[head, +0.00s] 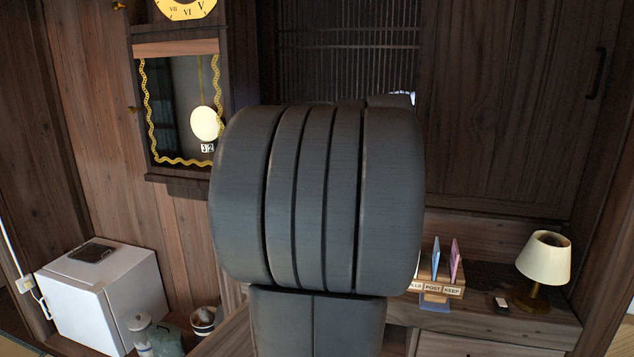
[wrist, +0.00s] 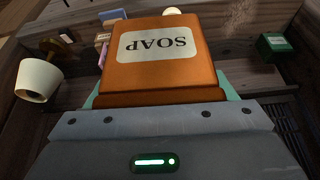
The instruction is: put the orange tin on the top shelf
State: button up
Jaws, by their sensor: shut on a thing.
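The orange tin (wrist: 165,82), labelled SOAP, fills the middle of the wrist view, its label upside down. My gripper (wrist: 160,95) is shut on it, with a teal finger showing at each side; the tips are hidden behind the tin. In the head view my dark arm covers the centre, and neither the tin nor the gripper shows there. I cannot pick out the top shelf for certain in either view.
A cream lamp (head: 545,262), a small dark object (head: 502,304) and a letter rack (head: 440,285) stand on the wooden cabinet at right. A white fridge (head: 100,295) is at left below a wall clock (head: 182,110). A green box (wrist: 277,45) shows in the wrist view.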

jog(key=shift+s+r, duration=0.15)
jog(key=shift+s, duration=0.25)
jog(key=shift+w, duration=0.15)
jog(key=w+a+f+n, duration=0.1)
jog(key=a+f, duration=0.4)
jog(key=f, duration=0.7)
jog(key=w+a+f+n+y, duration=0.1)
jog(key=w+a+f, duration=0.3)
jog(key=f, duration=0.9)
jog(key=w+a+f+n, duration=0.1)
jog(key=a+f, duration=0.4)
jog(key=f, duration=0.8)
jog(key=shift+w+a+f+n, duration=0.15)
jog(key=shift+w+a+n, duration=0.25)
jog(key=shift+w, duration=0.35)
